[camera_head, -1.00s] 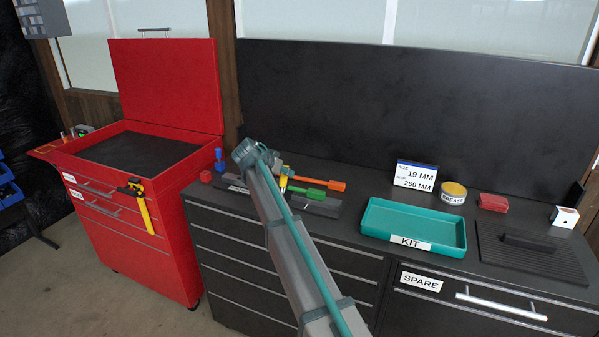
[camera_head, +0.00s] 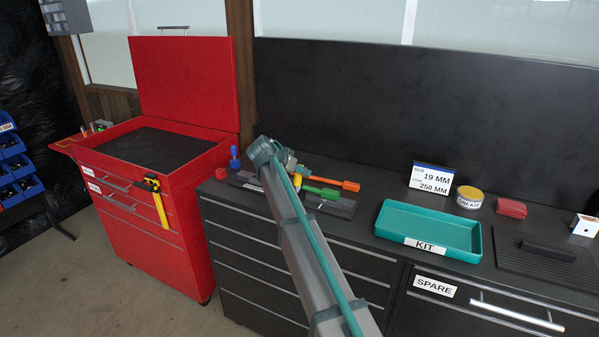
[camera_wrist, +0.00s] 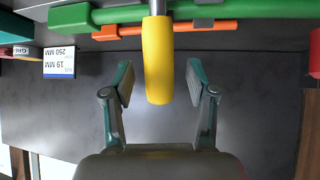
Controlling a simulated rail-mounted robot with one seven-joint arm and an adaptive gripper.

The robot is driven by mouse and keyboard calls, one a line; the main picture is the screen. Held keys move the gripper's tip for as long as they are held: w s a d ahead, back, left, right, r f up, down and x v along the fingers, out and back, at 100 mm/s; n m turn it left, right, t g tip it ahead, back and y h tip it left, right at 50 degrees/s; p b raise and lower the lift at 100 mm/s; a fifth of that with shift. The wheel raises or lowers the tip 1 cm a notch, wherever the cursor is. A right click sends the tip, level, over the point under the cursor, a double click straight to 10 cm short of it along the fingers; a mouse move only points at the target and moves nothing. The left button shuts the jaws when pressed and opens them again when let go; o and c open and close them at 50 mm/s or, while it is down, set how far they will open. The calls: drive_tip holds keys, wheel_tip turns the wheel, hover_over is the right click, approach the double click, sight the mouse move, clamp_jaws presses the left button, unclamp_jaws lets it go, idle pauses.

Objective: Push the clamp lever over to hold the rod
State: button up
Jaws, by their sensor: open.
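A yellow handle (camera_wrist: 158,62) on a grey shaft, which looks like the clamp lever, stands between the fingers of my gripper (camera_wrist: 160,82) in the wrist view. My gripper is open, with a gap on both sides of the handle. In the head view a small part of the yellow handle (camera_head: 298,172) shows beside my wrist, and my arm hides the fingers. A green handle (camera_head: 320,192) and an orange handle (camera_head: 338,184) lie close by, above a dark block (camera_head: 333,206). I cannot pick out the rod or whether it is held.
A teal kit tray (camera_head: 478,246), a size sign (camera_head: 431,178), a grease tin (camera_head: 469,196) and a red block (camera_head: 511,207) are on the bench at right. A red cart (camera_head: 150,228) with its lid up stands at left. A blue piece (camera_head: 234,158) is left of my wrist.

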drive_tip(key=v, duration=1.1)
drive_tip(key=shift+s, duration=0.15)
drive_tip(key=shift+r, duration=0.15)
